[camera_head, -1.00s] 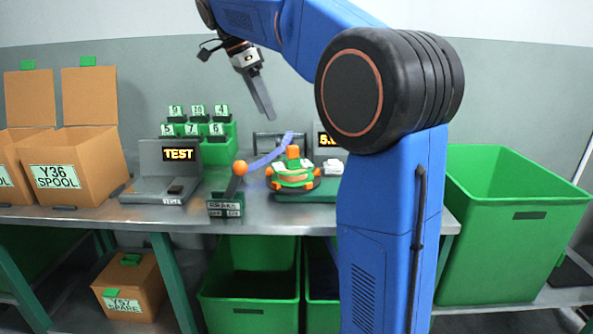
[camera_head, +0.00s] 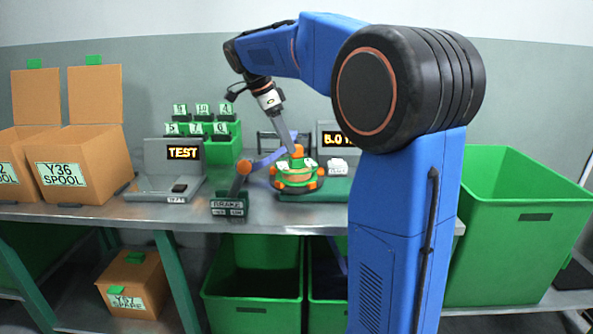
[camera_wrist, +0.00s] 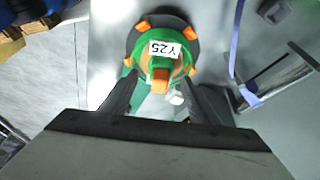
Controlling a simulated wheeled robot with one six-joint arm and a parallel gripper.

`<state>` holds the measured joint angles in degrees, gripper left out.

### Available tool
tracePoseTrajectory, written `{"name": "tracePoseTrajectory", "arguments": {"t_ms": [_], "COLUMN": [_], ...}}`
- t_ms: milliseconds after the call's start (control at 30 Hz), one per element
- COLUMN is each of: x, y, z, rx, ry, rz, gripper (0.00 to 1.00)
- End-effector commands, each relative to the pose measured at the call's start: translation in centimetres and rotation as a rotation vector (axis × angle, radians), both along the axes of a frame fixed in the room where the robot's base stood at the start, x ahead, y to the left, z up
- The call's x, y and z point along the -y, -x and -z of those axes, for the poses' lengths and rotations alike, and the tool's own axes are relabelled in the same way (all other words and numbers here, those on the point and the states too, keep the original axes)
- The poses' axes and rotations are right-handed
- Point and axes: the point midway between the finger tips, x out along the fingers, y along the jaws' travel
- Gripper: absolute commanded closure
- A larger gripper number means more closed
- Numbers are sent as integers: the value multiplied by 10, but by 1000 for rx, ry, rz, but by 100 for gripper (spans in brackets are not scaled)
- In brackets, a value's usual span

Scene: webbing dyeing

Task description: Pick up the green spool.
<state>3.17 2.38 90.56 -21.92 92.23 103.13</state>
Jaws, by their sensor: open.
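The green spool (camera_head: 296,176) with orange knobs sits on a dark round base on the workbench, in the middle of the head view. In the wrist view the spool (camera_wrist: 172,51) carries a white label reading Y25, with an orange knob toward me. My gripper (camera_head: 293,150) points down at the spool's top from above. In the wrist view my gripper (camera_wrist: 158,88) is open, its two dark fingers on either side of the spool's near part. Nothing is visibly held. Whether the fingers touch the spool I cannot tell.
A brake stand (camera_head: 229,204) with an orange-knobbed lever stands left of the spool. A purple strap (camera_wrist: 236,45) runs beside the spool to a metal frame (camera_wrist: 277,80). A TEST unit (camera_head: 172,172), cardboard boxes (camera_head: 84,165) and a green bin (camera_head: 515,235) stand farther out.

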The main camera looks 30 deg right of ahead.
Motion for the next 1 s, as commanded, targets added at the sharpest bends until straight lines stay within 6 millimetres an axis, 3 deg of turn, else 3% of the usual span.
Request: {"name": "tracePoseTrajectory", "arguments": {"t_ms": [167,533,833,1000], "x": [5,26,27,27], "y": [1,5,5,5], "z": [8,46,50,50], "rx": [-1,-1,0,0], "ry": [0,0,0,0], "rz": [1,0,0,0], "gripper": [45,45,45,83]}}
